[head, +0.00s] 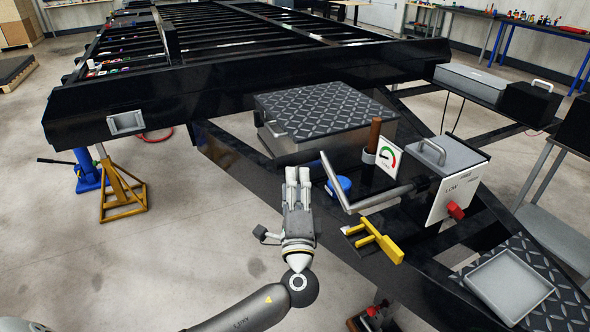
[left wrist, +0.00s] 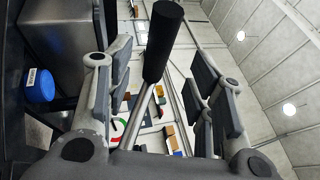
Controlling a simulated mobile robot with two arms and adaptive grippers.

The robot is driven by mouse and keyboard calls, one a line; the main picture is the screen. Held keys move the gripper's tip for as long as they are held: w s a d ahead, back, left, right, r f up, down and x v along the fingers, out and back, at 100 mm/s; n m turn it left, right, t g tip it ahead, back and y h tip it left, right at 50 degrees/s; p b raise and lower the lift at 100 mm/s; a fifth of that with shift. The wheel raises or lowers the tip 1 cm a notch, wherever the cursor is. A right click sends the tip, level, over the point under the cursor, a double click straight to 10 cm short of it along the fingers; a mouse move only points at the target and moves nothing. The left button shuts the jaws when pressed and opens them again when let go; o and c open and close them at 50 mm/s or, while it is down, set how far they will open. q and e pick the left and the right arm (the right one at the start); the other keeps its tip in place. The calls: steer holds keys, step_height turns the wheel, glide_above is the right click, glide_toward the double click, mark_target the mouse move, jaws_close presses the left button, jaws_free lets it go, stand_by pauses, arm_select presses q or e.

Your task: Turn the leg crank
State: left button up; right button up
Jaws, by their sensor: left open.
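The leg crank (head: 376,200) is a bent grey metal bar that comes out of the grey box by the gauge and turns up at its left end. A brown upright grip (head: 373,136) stands by the gauge; I cannot tell whether it joins the bar. In the left wrist view a black grip (left wrist: 164,40) on a metal rod shows between the finger pairs. My left gripper (head: 298,174) is open, left of the crank's bent end; it also shows in the left wrist view (left wrist: 160,82). It holds nothing visible. My right gripper is not in view.
A red-green gauge (head: 388,155) and a blue cap (head: 338,187) are close to the crank. A yellow handle (head: 378,240) lies in front. A tread-plate box (head: 325,112) stands behind on the black trailer frame (head: 250,185). Open floor is at left.

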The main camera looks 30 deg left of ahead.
arm_select(q)
steer(key=v, duration=0.6)
stand_by(0.4)
step_height(320, 180, down, 25)
steer(key=a+g+h, duration=0.2)
steer(key=g+h, duration=0.2)
steer(key=g, duration=0.2)
steer(key=s+f+n+g+h, duration=0.15)
steer(key=s+f, duration=0.25)
steer(key=f, duration=0.5)
steer(key=s+f+g+h, duration=0.1)
steer(key=s+f+g, duration=0.2)
steer(key=s+f, duration=0.35)
steer(key=s+f+n+g+h, duration=0.1)
steer(key=s+f+n+g, duration=0.1)
steer(key=s+f, duration=0.5)
steer(key=s+d+f+n+g+h, duration=0.1)
steer(key=s+f+n+g, duration=0.2)
steer(key=s+f, duration=0.4)
steer(key=s+d+f+n+g+h, duration=0.1)
steer(key=s+f+n, duration=0.4)
steer(key=s, duration=1.5)
step_height(320, 180, down, 3)
steer(key=shift+f+g+p, duration=0.1)
steer(key=shift+g+p, duration=0.3)
steer(key=shift+g, duration=0.25)
